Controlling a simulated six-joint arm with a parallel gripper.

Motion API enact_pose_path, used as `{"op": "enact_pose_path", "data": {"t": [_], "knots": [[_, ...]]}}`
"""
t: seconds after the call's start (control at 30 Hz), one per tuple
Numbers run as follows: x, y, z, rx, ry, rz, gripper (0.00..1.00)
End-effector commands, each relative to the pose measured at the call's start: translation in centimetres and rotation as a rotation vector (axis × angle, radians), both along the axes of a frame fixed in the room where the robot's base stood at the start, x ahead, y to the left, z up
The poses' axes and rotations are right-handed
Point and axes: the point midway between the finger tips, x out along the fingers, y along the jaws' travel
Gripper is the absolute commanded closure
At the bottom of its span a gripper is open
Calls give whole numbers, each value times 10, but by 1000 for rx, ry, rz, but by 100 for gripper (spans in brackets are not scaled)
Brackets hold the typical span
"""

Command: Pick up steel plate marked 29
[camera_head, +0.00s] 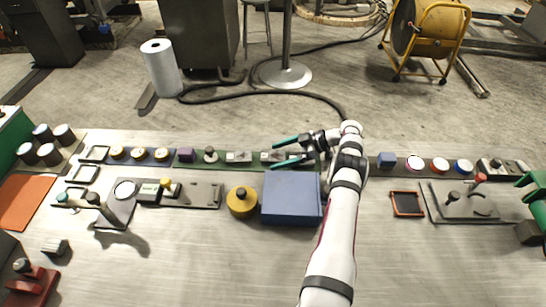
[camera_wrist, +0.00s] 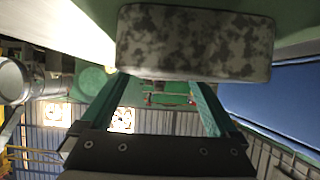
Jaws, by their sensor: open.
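Two small light-grey steel plates lie on the green strip in the head view, one (camera_head: 238,157) left of my gripper and one (camera_head: 267,156) at its fingertips. No number 29 is readable on either. My gripper (camera_head: 274,154) is open, its two teal fingers pointing left on either side of the nearer plate in that picture. In the wrist view, the fingers of my gripper (camera_wrist: 160,82) are spread with no object held between them. A mottled grey block (camera_wrist: 195,42) fills the view just beyond the fingertips; I cannot tell whether it is the marked plate.
A blue box (camera_head: 291,197) stands close in front of my gripper and shows at the right of the wrist view (camera_wrist: 285,100). A yellow round piece (camera_head: 241,202) is beside it. Purple block (camera_head: 186,155) and knobbed piece (camera_head: 210,155) share the row.

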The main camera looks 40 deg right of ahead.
Motion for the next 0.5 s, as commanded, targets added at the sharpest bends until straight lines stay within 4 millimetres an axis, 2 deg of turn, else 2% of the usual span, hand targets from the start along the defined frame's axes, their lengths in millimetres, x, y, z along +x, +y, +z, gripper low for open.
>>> {"op": "enact_pose_path", "data": {"t": [0.1,0.13,0.5], "knots": [[0,0,0,-1,-1,0,5],[0,0,0,-1,-1,0,8],[0,0,0,0,-1,0,75]]}}
